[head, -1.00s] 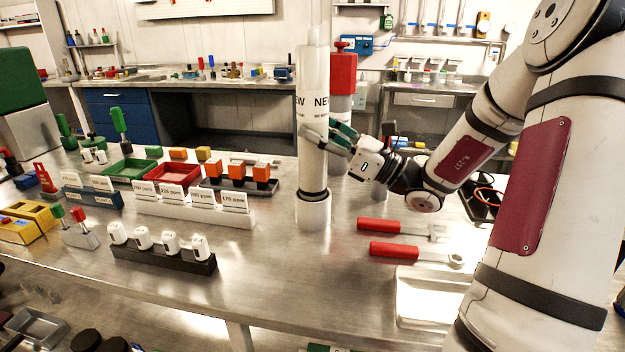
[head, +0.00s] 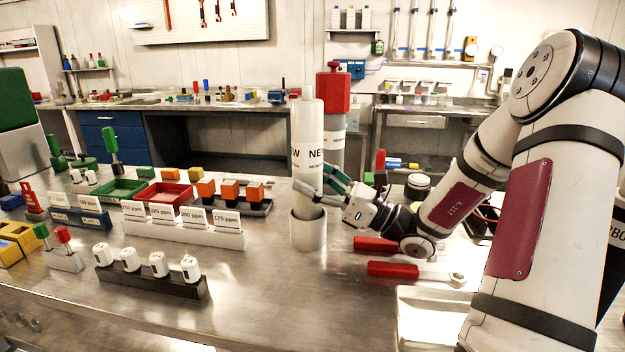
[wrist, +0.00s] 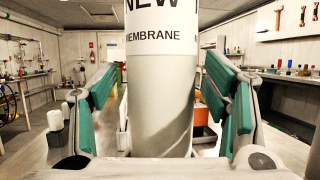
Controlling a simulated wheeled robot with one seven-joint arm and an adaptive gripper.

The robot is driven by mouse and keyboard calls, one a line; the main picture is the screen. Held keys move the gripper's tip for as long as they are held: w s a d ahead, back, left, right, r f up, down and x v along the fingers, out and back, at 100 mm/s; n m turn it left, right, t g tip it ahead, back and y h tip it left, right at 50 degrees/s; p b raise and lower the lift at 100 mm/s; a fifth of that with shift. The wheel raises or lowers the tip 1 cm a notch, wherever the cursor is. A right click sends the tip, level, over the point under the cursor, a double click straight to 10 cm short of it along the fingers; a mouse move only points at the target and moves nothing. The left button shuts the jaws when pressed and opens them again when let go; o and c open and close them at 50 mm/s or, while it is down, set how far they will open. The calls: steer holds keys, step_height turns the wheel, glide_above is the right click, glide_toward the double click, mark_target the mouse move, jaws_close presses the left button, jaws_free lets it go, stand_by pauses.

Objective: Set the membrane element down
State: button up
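The membrane element (head: 307,130) is a tall white cylinder with black "NEW" lettering, and it stands upright. Its lower end is inside a white round cup (head: 308,233) on the metal bench, which hides its bottom. I cannot tell whether it rests on the cup's floor.
Two red-handled tools (head: 392,269) lie on the bench right of the cup. A red-topped cylinder (head: 333,95) stands behind the element. Labelled ppm cards (head: 194,217) and a dark rack of white pieces (head: 150,280) are to the left. The bench front near the cup is clear.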

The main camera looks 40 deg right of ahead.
steer(key=s+d+p, duration=0.3)
steer(key=s+d, duration=0.5)
steer(key=s, duration=0.3)
steer(key=s+a+f+n+g, duration=0.1)
steer(key=s+a+n+g, duration=0.1)
steer(key=a+n+g, duration=0.8)
steer(key=s+a+n+g, duration=0.25)
steer(key=a+g, duration=0.35)
steer(key=a, duration=0.8)
steer(key=s+a+f+n+g+h, duration=0.2)
steer(key=s+a+n+g+h, duration=0.3)
steer(key=s+n, duration=0.4)
steer(key=s+d+n+t+h, duration=0.4)
steer(key=s+n+h, duration=0.2)
steer(key=n+h, duration=0.1)
steer(key=shift+s+d+h, duration=0.3)
steer(key=shift+s+h, duration=0.1)
steer(key=shift+h, duration=0.2)
step_height(320, 180, up, 17)
steer(key=t+p, duration=0.3)
steer(key=p, duration=1.2)
